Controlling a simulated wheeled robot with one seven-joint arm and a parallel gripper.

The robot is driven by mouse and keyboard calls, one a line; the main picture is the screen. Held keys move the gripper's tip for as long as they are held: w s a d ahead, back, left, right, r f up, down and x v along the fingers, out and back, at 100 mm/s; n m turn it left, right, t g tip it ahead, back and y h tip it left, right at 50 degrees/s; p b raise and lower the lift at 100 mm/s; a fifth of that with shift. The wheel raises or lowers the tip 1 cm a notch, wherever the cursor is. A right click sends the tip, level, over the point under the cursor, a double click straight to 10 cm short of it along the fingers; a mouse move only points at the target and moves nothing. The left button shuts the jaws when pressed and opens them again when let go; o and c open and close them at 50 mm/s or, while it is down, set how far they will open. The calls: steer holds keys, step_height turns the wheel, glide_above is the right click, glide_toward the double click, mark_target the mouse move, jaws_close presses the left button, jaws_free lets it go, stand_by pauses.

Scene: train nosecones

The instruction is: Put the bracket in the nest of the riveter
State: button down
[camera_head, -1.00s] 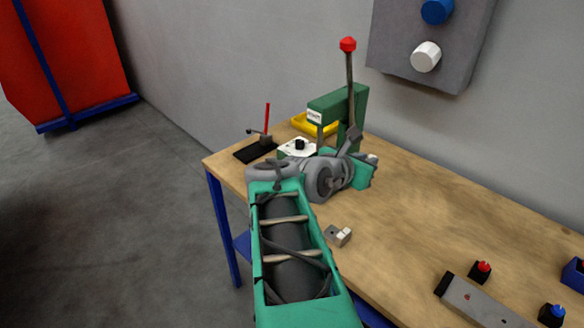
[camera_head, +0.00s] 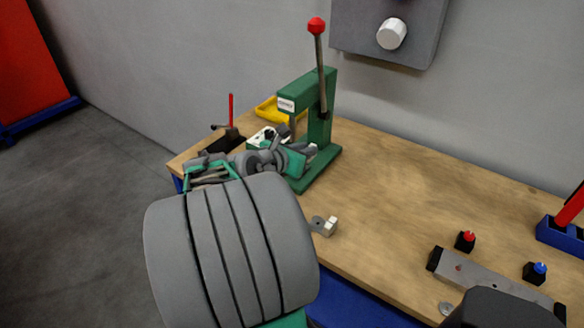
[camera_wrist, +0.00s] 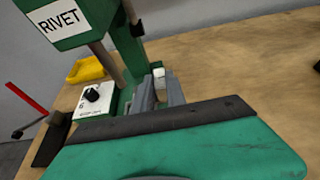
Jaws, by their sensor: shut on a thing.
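The green riveter (camera_head: 318,112) stands at the back left of the bench, with a red-knobbed lever and a RIVET label in the wrist view (camera_wrist: 62,20). My gripper (camera_head: 306,150) is at the riveter's front, by its base. In the wrist view my gripper (camera_wrist: 158,88) is shut on a small pale piece (camera_wrist: 159,76), probably the bracket, mostly hidden between the fingers. The nest is hidden behind my gripper; I cannot tell whether the piece touches it.
A white box with a black knob (camera_wrist: 94,97), a yellow tray (camera_wrist: 86,69) and a red-handled clamp (camera_head: 230,128) lie near the riveter. A grey piece with a pale block (camera_head: 325,226) sits at the front edge. A grey bar (camera_head: 490,278) lies right. The middle is clear.

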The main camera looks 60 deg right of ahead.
steer(key=w+d+f, duration=0.1)
steer(key=f, duration=0.1)
steer(key=w+d+f, duration=0.1)
steer(key=w+f, duration=0.1)
steer(key=w+d+f, duration=0.1)
steer(key=f, duration=0.1)
steer(key=shift+w+d+b, duration=0.2)
steer(key=shift+w+b, duration=0.05)
steer(key=shift+b, duration=0.05)
step_height(320, 180, down, 3)
steer(key=shift+w+d+f, duration=0.1)
steer(key=shift+w+f, duration=0.05)
steer(key=shift+f, duration=0.05)
steer(key=c, duration=1.4)
jaws_free()
steer(key=shift+f, duration=0.1)
steer(key=shift+o, duration=0.2)
